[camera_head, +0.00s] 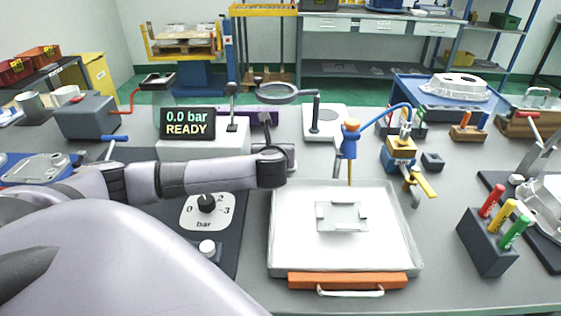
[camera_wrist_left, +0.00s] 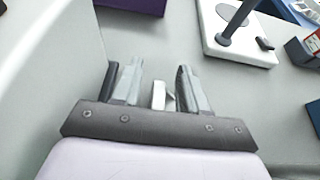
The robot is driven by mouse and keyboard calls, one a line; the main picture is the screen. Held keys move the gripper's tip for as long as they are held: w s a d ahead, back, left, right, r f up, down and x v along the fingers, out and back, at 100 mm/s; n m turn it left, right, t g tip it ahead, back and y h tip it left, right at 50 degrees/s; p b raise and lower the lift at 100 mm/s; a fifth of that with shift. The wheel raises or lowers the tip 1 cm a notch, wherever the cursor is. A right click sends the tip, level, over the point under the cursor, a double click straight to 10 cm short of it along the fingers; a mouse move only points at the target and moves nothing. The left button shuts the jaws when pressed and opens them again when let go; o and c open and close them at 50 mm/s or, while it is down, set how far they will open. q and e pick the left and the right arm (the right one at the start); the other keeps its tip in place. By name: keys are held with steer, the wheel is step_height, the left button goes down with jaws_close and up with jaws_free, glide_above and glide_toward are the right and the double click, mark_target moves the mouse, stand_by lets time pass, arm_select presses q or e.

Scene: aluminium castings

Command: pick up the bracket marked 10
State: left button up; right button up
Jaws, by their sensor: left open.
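My left gripper (camera_wrist_left: 157,78) is open in the left wrist view, its two fingers apart. A small pale upright piece (camera_wrist_left: 158,95) shows between the fingers; no marking is readable on it, and I cannot tell whether it is the bracket. In the head view my left arm reaches in from the left, and its wrist hides most of the gripper (camera_head: 284,152) behind the white tray (camera_head: 278,237). A flat grey bracket-like part (camera_head: 342,216) lies in the tray; I can read no number on it. My right gripper is not in view.
A purple block (camera_head: 262,115) and a magnifier on a white base (camera_head: 323,122) stand behind the gripper. The display (camera_head: 187,122) reads "0.0 bar READY". A pen block (camera_head: 487,242) stands right of the tray. A blue figure-like tool (camera_head: 350,140) stands behind the tray.

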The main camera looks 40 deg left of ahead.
arm_select(q)
jaws_close()
steer(key=shift+r, duration=0.1)
